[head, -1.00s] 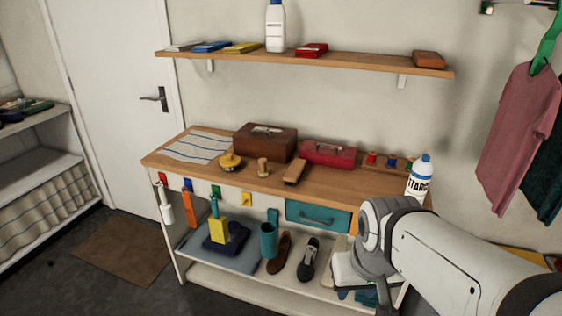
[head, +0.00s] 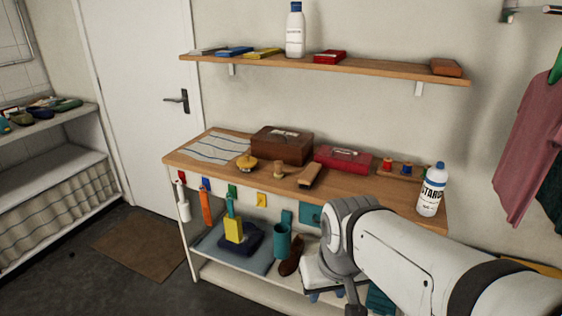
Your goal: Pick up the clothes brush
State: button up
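The clothes brush (head: 309,176) appears to be the wooden block-shaped brush with paler bristles lying near the front edge of the wooden worktop, left of the red case. It is small in view and nothing touches it. My gripper (head: 326,295) is at the lower middle, below worktop level and in front of the lower shelf, well apart from the brush. My arm and wrist hide much of it, and its fingers are too unclear to tell open from shut.
Near the brush are a wooden mushroom-shaped piece (head: 278,170), a yellow round object (head: 246,161), a brown box (head: 282,146) and a red case (head: 343,159). A starch bottle (head: 432,190) stands at the right end. Items hang along the front edge.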

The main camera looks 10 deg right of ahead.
aim_at(307, 178)
jog(key=z, duration=0.05)
jog(key=i, duration=1.5)
jog(key=u, duration=0.1)
